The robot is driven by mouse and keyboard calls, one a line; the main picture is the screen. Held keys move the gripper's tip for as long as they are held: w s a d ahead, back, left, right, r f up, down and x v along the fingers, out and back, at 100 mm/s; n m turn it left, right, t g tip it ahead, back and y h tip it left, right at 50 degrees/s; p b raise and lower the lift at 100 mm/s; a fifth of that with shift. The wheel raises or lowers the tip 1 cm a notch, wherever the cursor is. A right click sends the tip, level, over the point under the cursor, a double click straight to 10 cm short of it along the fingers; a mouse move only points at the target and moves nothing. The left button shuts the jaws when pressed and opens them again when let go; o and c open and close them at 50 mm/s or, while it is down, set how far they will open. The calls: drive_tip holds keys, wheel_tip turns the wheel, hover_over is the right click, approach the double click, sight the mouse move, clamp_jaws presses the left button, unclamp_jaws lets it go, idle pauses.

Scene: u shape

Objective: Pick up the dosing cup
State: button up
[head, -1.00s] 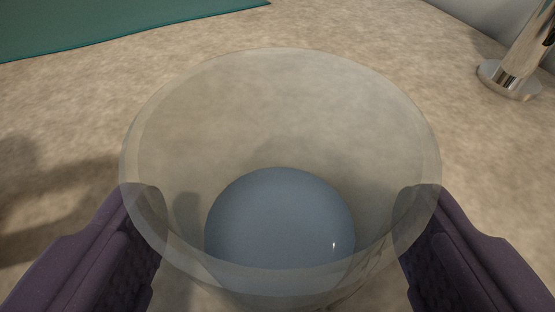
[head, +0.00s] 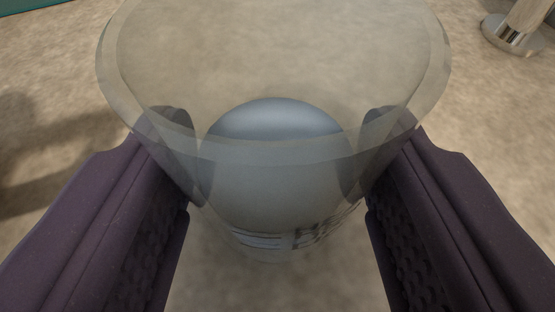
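The dosing cup (head: 275,165) is a clear, flared cup with a wide rim and dark printed marks low on its front wall. It fills the middle of the head view, and its rim is cut off at the top. A smooth grey-blue rounded shape shows inside its lower part; I cannot tell whether it is contents or the cup's base. My gripper (head: 275,155) has one purple finger on each side of the cup. The fingers appear pressed against its narrowing walls below the rim, with the tips seen through the clear wall. The cup looks upright.
The beige, mottled countertop (head: 60,75) is clear around the cup. A shiny metal fixture base (head: 513,38) stands at the top right. A teal surface (head: 30,6) shows at the top left corner. A shadow lies on the left.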

sight(270, 171)
drive_tip(key=shift+r+p, duration=0.7)
drive_tip(key=shift+r, duration=0.85)
drive_tip(key=s+d+p, duration=0.2)
drive_tip(key=s+p, duration=0.3)
drive_tip(key=s, duration=0.2)
drive_tip(key=s+d+r+p, duration=0.1)
drive_tip(key=s+d+p, duration=0.2)
drive_tip(key=s+p, duration=0.3)
drive_tip(key=shift+v, duration=1)
drive_tip(key=shift+s+d+f, duration=0.1)
drive_tip(key=shift+d+f, duration=0.05)
drive_tip(key=shift+f, duration=0.1)
